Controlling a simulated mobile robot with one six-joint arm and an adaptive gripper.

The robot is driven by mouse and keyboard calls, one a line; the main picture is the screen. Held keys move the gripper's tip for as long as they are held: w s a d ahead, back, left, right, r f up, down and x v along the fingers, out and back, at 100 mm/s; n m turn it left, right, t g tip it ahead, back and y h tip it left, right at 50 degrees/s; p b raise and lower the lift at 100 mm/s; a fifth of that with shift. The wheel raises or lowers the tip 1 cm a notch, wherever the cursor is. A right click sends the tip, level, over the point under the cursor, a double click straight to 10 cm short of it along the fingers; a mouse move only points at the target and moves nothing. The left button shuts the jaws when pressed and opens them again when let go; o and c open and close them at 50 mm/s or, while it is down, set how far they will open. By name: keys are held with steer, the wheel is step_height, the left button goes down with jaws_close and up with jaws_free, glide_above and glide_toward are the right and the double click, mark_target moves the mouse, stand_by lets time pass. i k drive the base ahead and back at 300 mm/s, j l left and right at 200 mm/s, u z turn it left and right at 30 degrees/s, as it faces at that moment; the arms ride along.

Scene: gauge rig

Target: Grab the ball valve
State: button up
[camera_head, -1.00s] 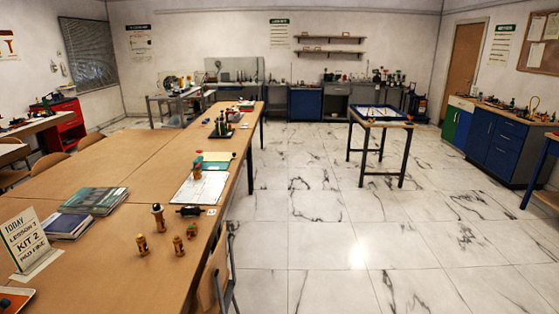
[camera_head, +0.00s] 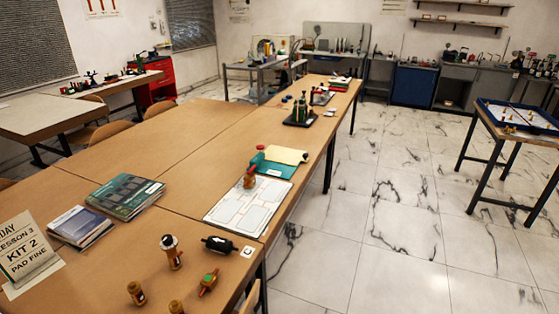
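Several small brass fittings stand or lie at the near end of the long wooden table. One is a brass piece with a green top (camera_head: 208,283), lying tilted; it may be the ball valve, but I cannot tell for sure. Beside it are a brass fitting with a black and white top (camera_head: 171,251), a plain brass fitting (camera_head: 136,293) and another brass fitting (camera_head: 176,307) cut by the bottom edge. My gripper is not in view.
The long table (camera_head: 100,244) also holds a black cylinder (camera_head: 219,244), a white diagram sheet (camera_head: 236,212), books (camera_head: 125,195) and a KIT 2 sign (camera_head: 27,248). A small table with a blue tray (camera_head: 520,119) stands right. Marble floor (camera_head: 390,255) between them is clear.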

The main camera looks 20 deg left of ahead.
mark_target(249, 182)
steer(key=i+u, duration=0.1)
steer(key=i, duration=0.9)
steer(key=i+l+u, duration=0.15)
steer(key=i, duration=0.8)
steer(key=i+j+u, duration=0.1)
steer(key=i+u, duration=0.15)
steer(key=u, duration=0.2)
steer(key=i+u, duration=0.25)
steer(key=u, duration=0.2)
steer(key=i+l+u, duration=0.1)
steer(key=i+u, duration=0.15)
steer(key=u, duration=0.2)
steer(key=i+l+u, duration=0.15)
steer(key=u, duration=0.3)
steer(key=i+l+u, duration=0.25)
steer(key=u, duration=0.2)
steer(key=i+l+u, duration=0.3)
steer(key=u, duration=0.2)
steer(key=i, duration=0.05)
